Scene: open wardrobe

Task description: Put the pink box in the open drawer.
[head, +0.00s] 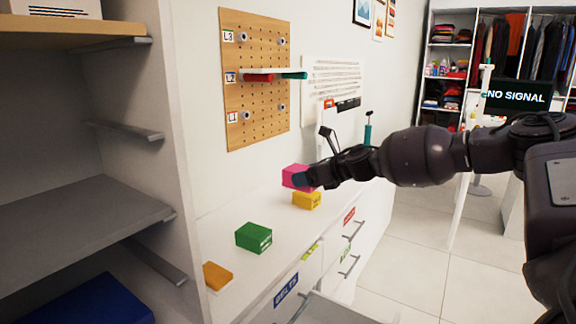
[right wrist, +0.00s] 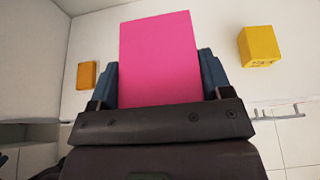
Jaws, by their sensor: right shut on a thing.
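The pink box (head: 294,176) is held in my right gripper (head: 304,180), up above the white counter beside the wall. In the right wrist view, the pink box (right wrist: 160,58) stands between the two blue fingers, one on each side. Below it in the head view, a yellow box (head: 307,201) rests on the counter. A pulled-out drawer (head: 345,314) shows only in part at the bottom edge of the head view; its inside is mostly cut off. My left gripper is not in view.
A green box (head: 253,237) and an orange box (head: 217,276) lie on the white counter (head: 222,222). Closed drawers with grey handles (head: 349,266) line its front. A pegboard (head: 254,80) hangs on the wall. A shelf unit (head: 80,215) stands at left.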

